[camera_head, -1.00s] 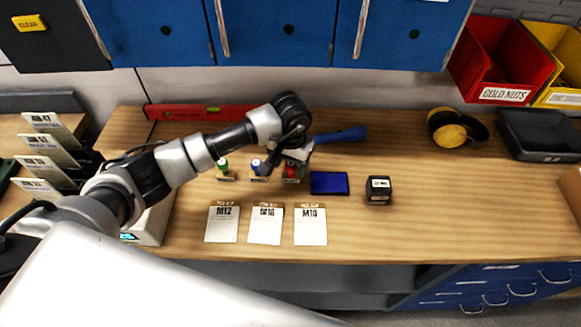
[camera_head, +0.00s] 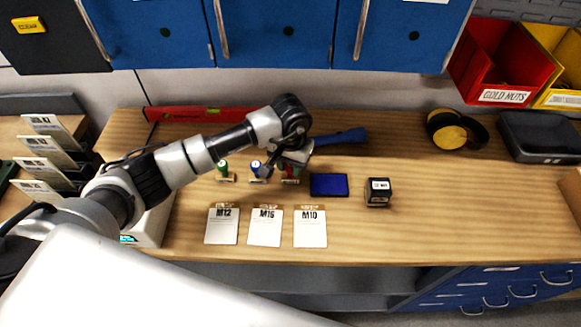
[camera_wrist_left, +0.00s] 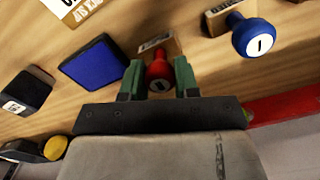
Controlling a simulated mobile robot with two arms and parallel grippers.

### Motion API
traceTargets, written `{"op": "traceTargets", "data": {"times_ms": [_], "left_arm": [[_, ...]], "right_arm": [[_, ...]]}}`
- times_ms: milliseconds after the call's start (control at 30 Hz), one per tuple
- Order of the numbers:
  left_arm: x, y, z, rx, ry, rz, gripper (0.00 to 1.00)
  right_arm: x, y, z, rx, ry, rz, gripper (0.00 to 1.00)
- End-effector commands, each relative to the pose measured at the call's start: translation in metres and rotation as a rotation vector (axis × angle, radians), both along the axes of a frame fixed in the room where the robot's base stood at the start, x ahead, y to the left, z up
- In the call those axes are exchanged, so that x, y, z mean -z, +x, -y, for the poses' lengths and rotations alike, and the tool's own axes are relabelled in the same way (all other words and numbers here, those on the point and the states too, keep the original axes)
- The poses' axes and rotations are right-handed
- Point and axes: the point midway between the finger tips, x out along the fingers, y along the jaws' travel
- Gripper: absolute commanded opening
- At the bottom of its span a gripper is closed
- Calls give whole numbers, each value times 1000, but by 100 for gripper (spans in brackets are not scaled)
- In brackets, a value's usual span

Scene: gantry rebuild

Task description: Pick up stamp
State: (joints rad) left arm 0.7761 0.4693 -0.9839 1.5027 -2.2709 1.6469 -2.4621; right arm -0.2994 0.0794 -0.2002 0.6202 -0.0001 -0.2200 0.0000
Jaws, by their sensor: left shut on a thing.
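My left gripper (camera_head: 291,166) is low over the wooden bench, at the right end of a short row of stamps. In the left wrist view its green fingers (camera_wrist_left: 160,74) are shut on the red-handled stamp (camera_wrist_left: 158,69), one finger on each side of the knob. The stamp's wooden base points away from the gripper; I cannot tell if it touches the bench. The blue-handled stamp (camera_head: 259,170) stands just left of it and shows in the wrist view (camera_wrist_left: 258,38). The green-handled stamp (camera_head: 224,170) stands further left. My right gripper is not in view.
A blue ink pad (camera_head: 329,185) and a small black labelled block (camera_head: 378,191) lie to the right. Cards marked M12 (camera_head: 222,227), M16 (camera_head: 265,228) and M10 (camera_head: 310,229) lie in front. A red level (camera_head: 190,113) lies behind.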

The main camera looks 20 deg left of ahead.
Motion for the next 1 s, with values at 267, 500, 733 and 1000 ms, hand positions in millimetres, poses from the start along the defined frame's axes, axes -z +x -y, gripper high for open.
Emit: {"op": "traceTargets", "data": {"times_ms": [267,500,733,1000], "left_arm": [[-36,2,-1,2,1,10,7],[-67,-19,54,7,-2,7,7],[-93,-35,93,5,0,5,7],[-106,-41,109,0,1,2,7]], "right_arm": [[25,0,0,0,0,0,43],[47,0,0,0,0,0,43],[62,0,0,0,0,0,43],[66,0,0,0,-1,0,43]]}}
